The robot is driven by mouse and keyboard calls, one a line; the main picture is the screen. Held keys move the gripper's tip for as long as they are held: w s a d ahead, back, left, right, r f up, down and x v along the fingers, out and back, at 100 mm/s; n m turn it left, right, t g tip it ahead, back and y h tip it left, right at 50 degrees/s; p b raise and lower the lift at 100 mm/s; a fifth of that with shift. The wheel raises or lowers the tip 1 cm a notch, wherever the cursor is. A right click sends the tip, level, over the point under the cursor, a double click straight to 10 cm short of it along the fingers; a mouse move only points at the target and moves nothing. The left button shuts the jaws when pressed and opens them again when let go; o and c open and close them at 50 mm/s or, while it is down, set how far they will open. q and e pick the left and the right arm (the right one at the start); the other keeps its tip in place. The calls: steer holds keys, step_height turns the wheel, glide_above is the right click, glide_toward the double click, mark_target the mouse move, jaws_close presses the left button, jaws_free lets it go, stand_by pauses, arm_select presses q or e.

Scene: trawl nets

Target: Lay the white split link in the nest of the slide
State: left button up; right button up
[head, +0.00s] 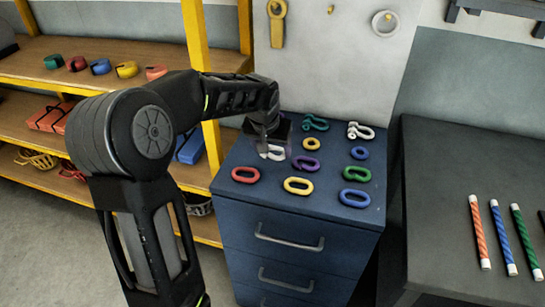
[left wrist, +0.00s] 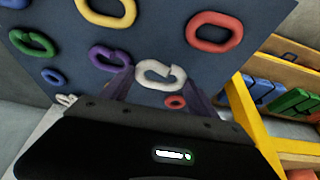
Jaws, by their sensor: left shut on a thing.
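The white split link (head: 272,153) is at the back left of the blue drawer cabinet's top, under my left gripper (head: 266,142). In the left wrist view the white split link (left wrist: 161,73) lies across the fingertips of the left gripper (left wrist: 160,88), with its split to the right. The gripper is shut on it. I cannot tell whether the link is clear of the top. The slide and its nest cannot be made out in either view. My right gripper is not in view.
Around the link on the cabinet (head: 267,205) lie a purple link (head: 305,163), red link (head: 245,174), yellow link (head: 298,186), several other coloured links, a teal shackle (head: 315,123) and a white shackle (head: 360,131). A dark table (head: 440,220) with striped rods stands right; shelves stand left.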

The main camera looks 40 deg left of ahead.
mark_target(272, 167)
arm_select(q)
steer(key=shift+f+p, duration=0.3)
steer(key=shift+f, duration=1.55)
steer(key=shift+f, duration=0.15)
steer(key=o, duration=1.4)
steer(key=shift+c, duration=0.2)
steer(key=shift+r, duration=0.45)
steer(key=b+v, duration=0.1)
steer(key=v, duration=1)
steer(key=shift+r, duration=0.2)
steer(key=shift+s+d, duration=0.1)
steer(key=shift+s, duration=0.05)
steer(key=shift+c, duration=0.2)
